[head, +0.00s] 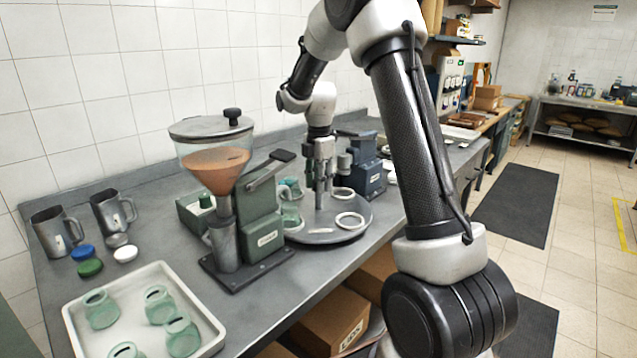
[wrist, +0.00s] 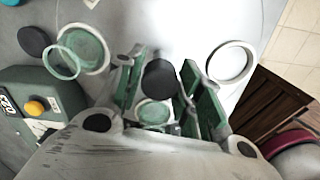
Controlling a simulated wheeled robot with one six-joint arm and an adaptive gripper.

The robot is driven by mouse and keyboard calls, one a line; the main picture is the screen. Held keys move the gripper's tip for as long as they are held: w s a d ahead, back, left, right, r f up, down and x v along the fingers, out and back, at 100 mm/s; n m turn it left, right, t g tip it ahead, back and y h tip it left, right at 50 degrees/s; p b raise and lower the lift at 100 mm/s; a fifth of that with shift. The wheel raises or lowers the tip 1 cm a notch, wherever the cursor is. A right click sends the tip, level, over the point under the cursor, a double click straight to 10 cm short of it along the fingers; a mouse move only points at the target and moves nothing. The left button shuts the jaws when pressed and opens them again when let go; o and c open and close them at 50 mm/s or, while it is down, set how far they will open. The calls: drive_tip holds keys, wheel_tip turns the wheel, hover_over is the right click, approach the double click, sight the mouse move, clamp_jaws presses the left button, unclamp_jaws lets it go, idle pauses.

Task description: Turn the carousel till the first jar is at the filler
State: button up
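The round grey carousel (head: 345,222) stands on the bench, with white ring seats (head: 349,221) on it. A green glass jar (head: 291,215) sits at its left side, beside the filler (head: 222,170) with its brown-filled hopper. Another jar (head: 291,186) shows behind it, partly hidden. My gripper (head: 319,200) points down over the carousel. In the wrist view its green-padded fingers (wrist: 160,88) stand apart on both sides of a dark upright peg (wrist: 159,78); contact is unclear. One jar (wrist: 62,62) stands in a ring at upper left, and an empty ring (wrist: 231,62) is at right.
A white tray (head: 215,325) with several jars is at the front left. Metal jugs (head: 113,213) and coloured lids (head: 90,267) lie behind it. A blue-grey machine (head: 368,178) stands close behind the carousel. Bare bench (head: 300,275) lies in front.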

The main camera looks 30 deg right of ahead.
drive_tip(key=shift+o, duration=1.2)
wheel_tip(320, 180, up, 12)
